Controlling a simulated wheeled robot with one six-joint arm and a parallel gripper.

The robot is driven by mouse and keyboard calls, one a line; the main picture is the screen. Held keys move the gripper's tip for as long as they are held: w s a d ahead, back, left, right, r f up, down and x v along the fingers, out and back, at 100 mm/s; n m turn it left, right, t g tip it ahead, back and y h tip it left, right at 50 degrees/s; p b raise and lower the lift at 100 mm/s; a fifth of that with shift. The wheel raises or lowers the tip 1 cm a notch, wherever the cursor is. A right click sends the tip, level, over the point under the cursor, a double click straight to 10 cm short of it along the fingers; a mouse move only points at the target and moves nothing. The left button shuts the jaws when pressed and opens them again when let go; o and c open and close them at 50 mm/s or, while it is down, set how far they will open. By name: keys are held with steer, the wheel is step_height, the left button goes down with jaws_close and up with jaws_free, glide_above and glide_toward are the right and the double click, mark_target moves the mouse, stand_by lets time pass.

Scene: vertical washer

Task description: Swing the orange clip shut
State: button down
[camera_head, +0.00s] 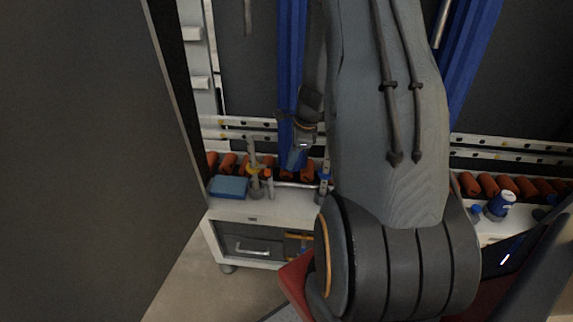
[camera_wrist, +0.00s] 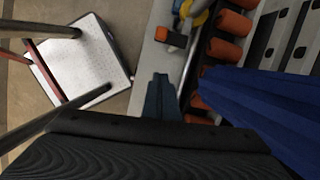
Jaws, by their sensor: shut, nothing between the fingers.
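A small orange piece (camera_wrist: 171,37) with a dark end, which looks like the orange clip, shows at the top of the wrist view. In the head view a small orange top (camera_head: 267,172) on a grey upright part beside the yellow piece seems to be the same thing. I cannot tell how far it is swung. My gripper (camera_wrist: 160,78) is shut and empty, with its fingers pointing towards the bench strip and apart from the orange piece. In the head view my gripper (camera_head: 293,162) is small and partly dark, to the right of the orange top.
Several orange rolls (camera_wrist: 230,22) line the back of the white bench (camera_head: 285,207). A blue box (camera_head: 228,187) stands at its left. A blue upright (camera_wrist: 262,110) is close to my gripper on the right. A dark panel (camera_head: 85,160) fills the left. A white-topped stool (camera_wrist: 85,62) stands below.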

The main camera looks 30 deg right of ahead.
steer(key=b+v, duration=0.1)
steer(key=v, duration=0.7)
steer(key=shift+s+r, duration=0.15)
stand_by(0.3)
steer(key=s+a+r+n, duration=0.2)
steer(key=s+a+n, duration=0.1)
steer(key=a+n, duration=0.4)
steer(key=s+a+r+n+h+b, duration=0.1)
steer(key=s+a+r+n, duration=0.2)
steer(key=a+n, duration=0.5)
steer(key=s+a+r+n+h+b, duration=0.1)
steer(key=s+a+r+n, duration=0.2)
steer(key=a+n, duration=0.5)
steer(key=shift+s+n, duration=0.45)
steer(key=shift+n, duration=0.45)
